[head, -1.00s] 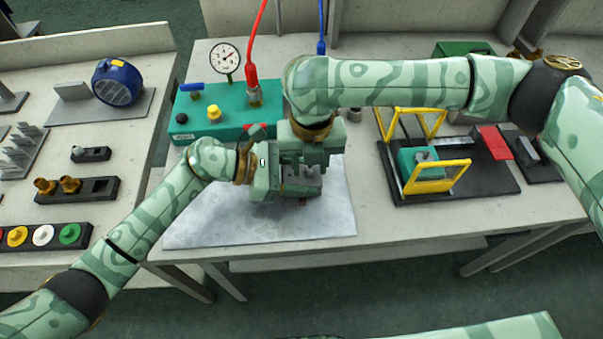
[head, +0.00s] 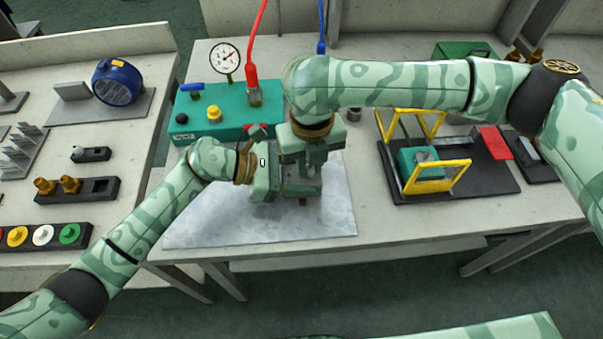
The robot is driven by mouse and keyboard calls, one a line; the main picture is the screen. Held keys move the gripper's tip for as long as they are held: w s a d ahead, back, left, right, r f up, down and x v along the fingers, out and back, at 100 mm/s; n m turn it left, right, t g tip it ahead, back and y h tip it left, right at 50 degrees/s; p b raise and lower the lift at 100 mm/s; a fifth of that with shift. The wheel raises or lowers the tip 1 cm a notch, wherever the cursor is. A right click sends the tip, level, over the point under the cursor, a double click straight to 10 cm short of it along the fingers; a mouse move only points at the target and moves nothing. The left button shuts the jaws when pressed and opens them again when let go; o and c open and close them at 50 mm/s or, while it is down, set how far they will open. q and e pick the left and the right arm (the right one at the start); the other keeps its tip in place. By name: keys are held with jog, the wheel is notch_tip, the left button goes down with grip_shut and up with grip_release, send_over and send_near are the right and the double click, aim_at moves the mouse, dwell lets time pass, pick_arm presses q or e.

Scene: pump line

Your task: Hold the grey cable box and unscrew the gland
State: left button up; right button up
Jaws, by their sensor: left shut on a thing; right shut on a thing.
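The grey cable box (head: 302,192) sits on the pale grey mat (head: 235,222) in the middle of the bench, mostly hidden by my two grippers. My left gripper (head: 284,185) comes in from the left and is shut on the box at its left side. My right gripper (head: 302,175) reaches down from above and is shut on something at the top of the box. The gland is hidden behind the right gripper, so I cannot see its shape or how it sits.
A teal pump block (head: 217,118) with a gauge (head: 225,58) and red and blue hoses stands behind the mat. A black fixture with yellow frames (head: 438,178) is on the right. Brass fittings (head: 68,184) and coloured buttons (head: 42,236) are on the left bench. The mat's front is clear.

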jog(key=n, duration=0.4)
jog(key=shift+n, duration=0.4)
jog(key=n, duration=0.4)
jog(key=shift+n, duration=0.3)
jog(key=n, duration=0.4)
jog(key=shift+n, duration=0.3)
jog(key=n, duration=0.4)
jog(key=shift+s+a+n, duration=0.2)
jog(key=shift+a+n, duration=0.15)
jog(key=shift+n, duration=0.15)
jog(key=shift+w+d+r+n, duration=0.1)
jog(key=shift+w+d+n, duration=0.1)
jog(key=shift+d+n, duration=0.1)
jog(key=o, duration=0.8)
